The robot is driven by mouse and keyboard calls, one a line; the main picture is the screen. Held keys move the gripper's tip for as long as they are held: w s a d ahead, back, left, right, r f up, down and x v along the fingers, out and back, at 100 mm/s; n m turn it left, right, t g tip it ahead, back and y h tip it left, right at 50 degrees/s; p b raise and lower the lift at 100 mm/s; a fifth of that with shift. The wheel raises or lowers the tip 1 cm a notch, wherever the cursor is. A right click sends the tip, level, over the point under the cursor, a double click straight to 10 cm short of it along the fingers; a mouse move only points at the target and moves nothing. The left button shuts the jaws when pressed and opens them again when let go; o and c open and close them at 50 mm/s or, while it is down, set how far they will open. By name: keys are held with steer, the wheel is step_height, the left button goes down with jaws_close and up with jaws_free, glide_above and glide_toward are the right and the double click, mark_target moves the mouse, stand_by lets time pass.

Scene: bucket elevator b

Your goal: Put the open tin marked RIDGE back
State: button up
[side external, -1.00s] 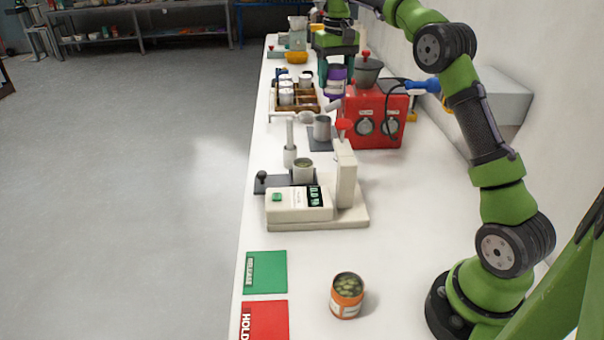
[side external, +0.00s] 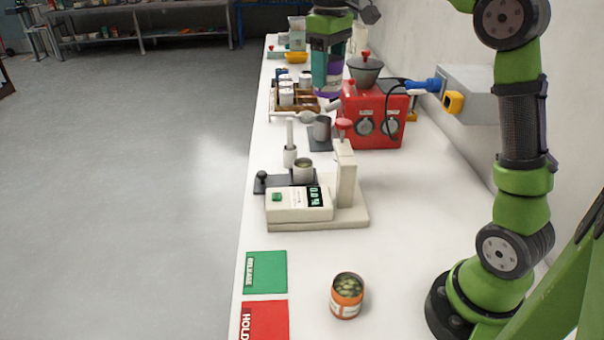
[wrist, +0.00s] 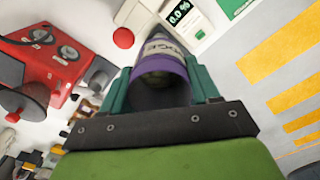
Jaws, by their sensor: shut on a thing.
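In the wrist view the purple tin (wrist: 166,66) sits between the green jaws (wrist: 200,82), with a pale label whose partly visible letters look like the end of RIDGE. An orange open tin (side external: 347,300) with green contents stands upright near the front of the bench.
The red machine (side external: 378,120) carries a grey pot (side external: 365,70). A wooden rack (side external: 305,102) holds several pale containers to the left. A cream instrument (side external: 298,204) with a display stands mid-bench. Green RELEASE (side external: 265,272) and red HOLD (side external: 264,318) mats lie at the front left. The right-middle bench is clear.

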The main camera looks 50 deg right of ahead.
steer(key=s+a+f+n, duration=0.4)
steer(key=s+a+n, duration=0.4)
steer(key=s+a, duration=0.5)
steer(key=f, duration=2.6)
steer(key=shift+s+d+f, duration=0.1)
steer(key=shift+s+d, duration=0.2)
steer(key=shift+d, duration=0.1)
steer(key=shift+f, duration=0.2)
steer(key=o, duration=1.5)
